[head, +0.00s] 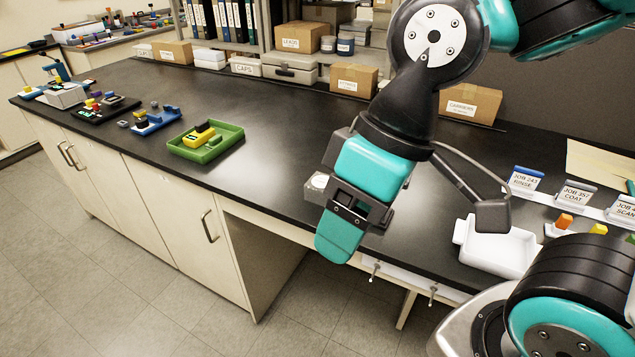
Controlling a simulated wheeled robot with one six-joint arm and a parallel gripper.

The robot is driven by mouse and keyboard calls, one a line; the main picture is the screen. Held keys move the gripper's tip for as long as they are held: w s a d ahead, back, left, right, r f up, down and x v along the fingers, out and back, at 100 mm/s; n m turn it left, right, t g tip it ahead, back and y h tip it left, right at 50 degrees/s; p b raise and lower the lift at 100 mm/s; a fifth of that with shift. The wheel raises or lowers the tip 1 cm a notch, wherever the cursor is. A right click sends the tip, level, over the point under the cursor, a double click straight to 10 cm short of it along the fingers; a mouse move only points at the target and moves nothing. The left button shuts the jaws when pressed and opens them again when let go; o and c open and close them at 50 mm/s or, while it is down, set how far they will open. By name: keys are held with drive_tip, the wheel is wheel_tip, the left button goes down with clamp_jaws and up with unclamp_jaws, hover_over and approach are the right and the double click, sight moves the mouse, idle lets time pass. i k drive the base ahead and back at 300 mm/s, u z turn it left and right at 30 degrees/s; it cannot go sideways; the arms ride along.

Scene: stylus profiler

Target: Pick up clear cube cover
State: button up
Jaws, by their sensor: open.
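My gripper (418,212) hangs over the front edge of the black bench, right of centre. A white tray (497,250) sits on the bench to the right of my gripper.
A green tray (224,150) holds yellow and green pieces; a blue tray (158,122) and a black tray (101,112) stand farther left. Job cards (525,180) line the right side. Cardboard boxes (353,80) stand at the back. The bench's middle (270,115) is clear.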

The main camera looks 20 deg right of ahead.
sight(314, 189)
drive_tip(key=z, duration=0.5)
drive_tip(key=k, duration=1.1)
drive_tip(key=u, duration=0.65)
drive_tip(key=i, duration=1.3)
drive_tip(key=z, duration=0.15)
